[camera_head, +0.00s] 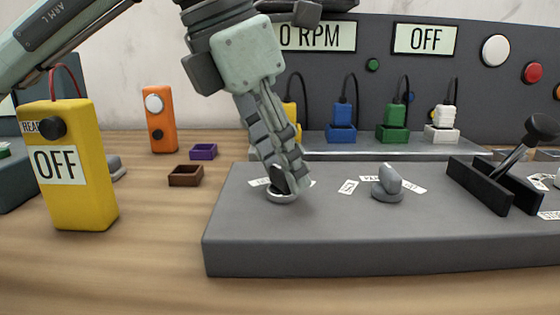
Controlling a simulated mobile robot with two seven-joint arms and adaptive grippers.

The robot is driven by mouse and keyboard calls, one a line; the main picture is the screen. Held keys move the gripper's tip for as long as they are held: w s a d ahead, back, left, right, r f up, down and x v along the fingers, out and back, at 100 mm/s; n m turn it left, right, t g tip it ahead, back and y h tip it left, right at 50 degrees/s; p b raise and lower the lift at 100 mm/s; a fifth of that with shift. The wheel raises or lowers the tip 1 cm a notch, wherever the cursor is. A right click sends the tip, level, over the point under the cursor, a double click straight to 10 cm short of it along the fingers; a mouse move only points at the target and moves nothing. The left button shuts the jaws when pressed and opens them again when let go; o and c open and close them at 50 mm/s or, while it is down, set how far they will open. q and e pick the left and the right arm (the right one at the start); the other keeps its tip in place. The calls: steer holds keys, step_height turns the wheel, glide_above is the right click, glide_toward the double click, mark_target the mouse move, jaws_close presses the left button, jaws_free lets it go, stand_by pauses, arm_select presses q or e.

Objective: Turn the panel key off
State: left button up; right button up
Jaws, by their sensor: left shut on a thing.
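My left gripper (283,190) comes down from above onto the left part of the grey control panel (330,243). It is shut on the panel key (281,197), whose round grey base shows under the fingertips. The fingers hide most of the key and part of the white labels beside it. To its right a grey rotary knob (388,183) stands on the panel, apart from the gripper. The display (425,39) on the back wall reads OFF, and another display (330,38) reads 0 RPM. My right gripper is not in view.
A yellow box (78,200) with an OFF display stands at the left. An orange box (160,118), a purple tray (203,152) and a brown tray (186,175) stand behind. A black lever (513,150) rises at the panel's right. The table's front left is clear.

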arm_select(q)
steer(key=o, duration=1.2)
steer(key=shift+c, duration=0.2)
steer(key=shift+r, duration=0.1)
steer(key=v, duration=1.2)
